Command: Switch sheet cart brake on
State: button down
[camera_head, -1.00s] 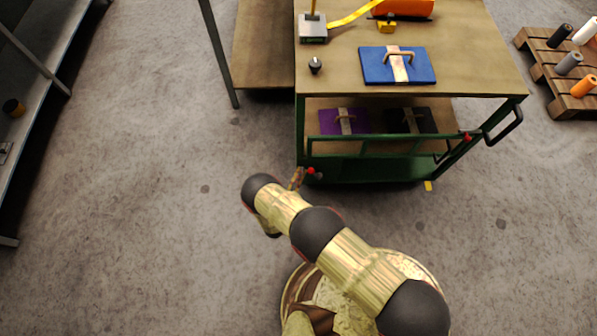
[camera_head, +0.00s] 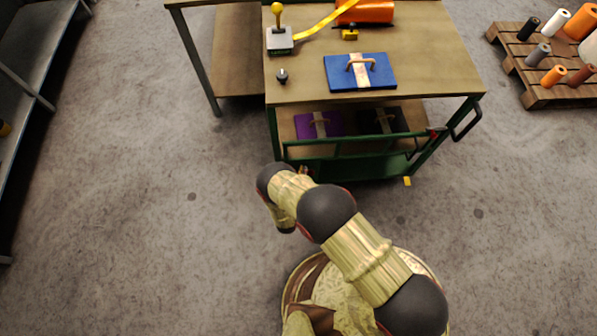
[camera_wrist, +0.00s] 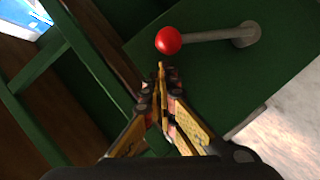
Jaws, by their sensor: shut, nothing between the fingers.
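The sheet cart (camera_head: 430,78) has a wooden top, a green frame and a lower shelf, and stands ahead of my arm in the head view. In the wrist view a lever with a red ball knob (camera_wrist: 168,41) on a grey rod (camera_wrist: 208,36) sits against a green panel (camera_wrist: 190,75) of the cart. My gripper (camera_wrist: 161,68) is shut and empty, its fingertips just below the red knob in the picture. Whether they touch it, I cannot tell.
A blue die (camera_head: 343,78) and a grey box with a yellow-knobbed lever (camera_head: 279,40) are on the cart top. A purple die (camera_head: 303,125) lies on the lower shelf. A pallet with rolls (camera_head: 510,60) stands at right, a shelf (camera_head: 30,60) at left. The floor between is clear.

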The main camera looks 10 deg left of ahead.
jog(key=shift+w+d+f, duration=0.1)
jog(key=shift+d, duration=0.45)
